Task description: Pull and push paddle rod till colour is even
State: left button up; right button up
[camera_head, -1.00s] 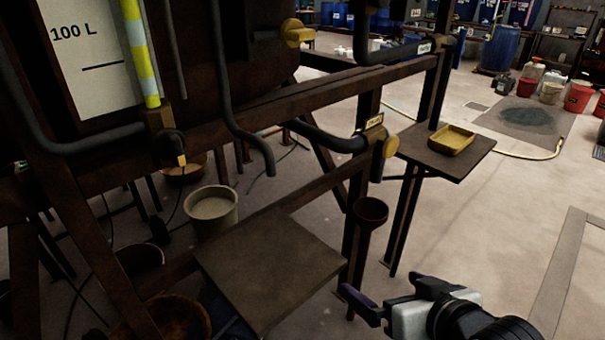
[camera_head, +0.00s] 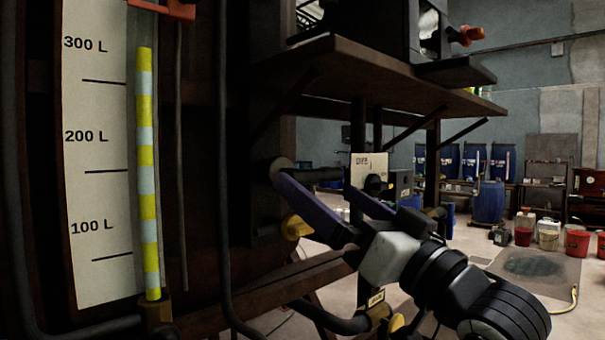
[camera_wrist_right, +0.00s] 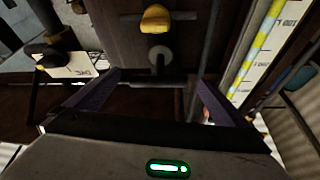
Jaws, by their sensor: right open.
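The dark brown vat wall (camera_head: 200,200) fills the left of the head view. A dark round bar (camera_head: 318,174) sticks out from it to the right, perhaps the paddle rod. In the right wrist view a round grey end (camera_wrist_right: 160,60) shows ahead, between the fingers. My right gripper (camera_head: 312,187) is open, its purple fingers spread beside the bar; they also show in the wrist view (camera_wrist_right: 160,82). I see no grip on anything. Contact with the bar cannot be told. The vat's contents are hidden. My left gripper is out of view.
A yellow handle (camera_head: 296,227) sits on the vat just below the bar. A litre scale (camera_head: 97,150) with a yellow-striped tube (camera_head: 146,170) stands at left. A brown shelf (camera_head: 375,75) overhangs the gripper. Blue drums (camera_head: 488,203) and buckets stand far off at right.

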jog(key=p+x, duration=0.1)
jog(key=x, duration=0.5)
jog(key=shift+w+a+r, duration=0.1)
jog(key=shift+w+a, duration=0.05)
jog(key=shift+w, duration=0.1)
